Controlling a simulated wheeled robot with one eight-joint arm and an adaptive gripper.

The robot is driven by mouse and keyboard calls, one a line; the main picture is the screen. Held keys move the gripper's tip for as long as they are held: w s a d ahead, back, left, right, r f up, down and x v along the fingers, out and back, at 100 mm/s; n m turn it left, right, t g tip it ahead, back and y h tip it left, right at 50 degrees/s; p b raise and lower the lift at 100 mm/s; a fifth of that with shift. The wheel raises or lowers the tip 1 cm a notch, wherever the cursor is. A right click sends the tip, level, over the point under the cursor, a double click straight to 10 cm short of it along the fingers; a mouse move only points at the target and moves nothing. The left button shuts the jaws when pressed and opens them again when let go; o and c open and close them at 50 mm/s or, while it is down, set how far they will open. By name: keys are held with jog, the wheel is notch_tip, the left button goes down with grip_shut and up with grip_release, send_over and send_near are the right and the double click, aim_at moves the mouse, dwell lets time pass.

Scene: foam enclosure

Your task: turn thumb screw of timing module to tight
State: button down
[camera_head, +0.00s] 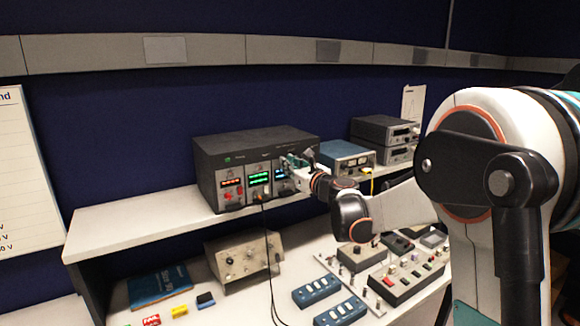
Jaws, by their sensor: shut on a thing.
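The dark rack unit (255,146) stands on the white shelf. Its front holds several modules: one with an orange display (231,187), one with a green display (259,181), and one with a blue display at the right (281,172). My gripper (291,166) is at the right end of this front, shut, with its fingers against the module there. I cannot tell which module is the timing module. The thumb screw is too small and hidden behind my fingers to make out.
A blue instrument (347,157) stands on the shelf close to the right of my gripper, with stacked grey units (385,130) beyond. Black cables (268,245) hang from the rack over the shelf edge. The bench below holds a beige box (243,254) and several control boxes.

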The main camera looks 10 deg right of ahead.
jog(key=m, duration=1.6)
jog(key=shift+m, duration=0.4)
dwell(0.3)
jog(key=c, duration=1.5)
grip_release()
jog(key=shift+c, duration=0.2)
jog(key=shift+s, duration=0.1)
jog(key=v, duration=1.2)
